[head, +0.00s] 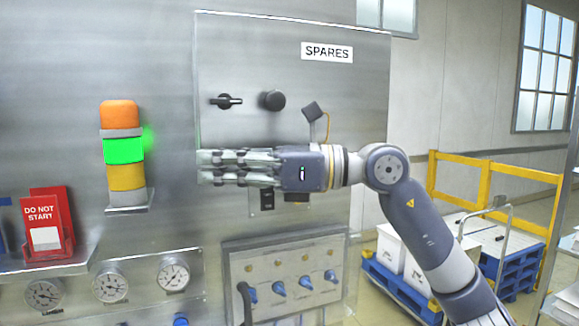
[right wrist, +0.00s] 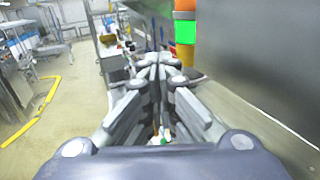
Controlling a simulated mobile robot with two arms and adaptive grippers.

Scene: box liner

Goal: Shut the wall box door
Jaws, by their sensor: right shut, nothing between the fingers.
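The wall box door (head: 235,60) is a grey metal panel labelled SPARES, in the upper middle of the head view. It carries a black turn handle (head: 227,101) and a round black knob (head: 272,100). I cannot tell whether it sits fully flush. My right gripper (head: 205,168) is shut and empty, its fingers pointing left across the door's lower part and hiding some of it. In the right wrist view, the shut fingers (right wrist: 157,62) lie beside a grey metal surface on the right; contact is not clear. My left gripper is not in view.
A signal light (head: 123,150) with its green section lit stands left of the door. Gauges (head: 110,285) and a valve panel (head: 285,275) are below. A red DO NOT START holder (head: 45,225) is at far left. A yellow rail (head: 485,165) and blue pallet (head: 400,285) stand right.

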